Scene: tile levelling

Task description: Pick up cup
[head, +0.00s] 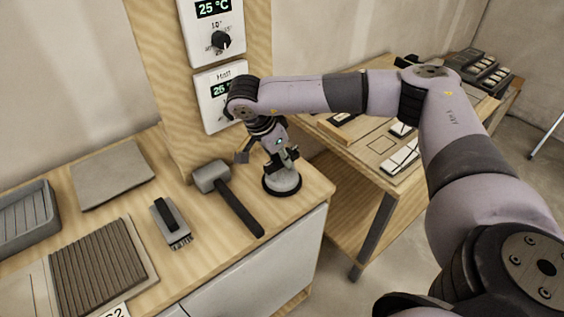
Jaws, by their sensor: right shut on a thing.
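The cup (283,183) looks like a suction cup with a grey domed body and a dark round base. It stands upright at the right end of the wooden counter, and I cannot tell whether its base touches the top. My right gripper (272,158) reaches down from above and is shut on the upper part of the cup. The gripper hides the cup's top. My left gripper is not in view.
A mallet (240,210) lies just left of the cup, with a brush (170,222), a grey tile (112,172) and a ribbed piece (95,270) further left. A wooden post with wall controls (213,98) rises behind. A lower table (345,150) stands to the right.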

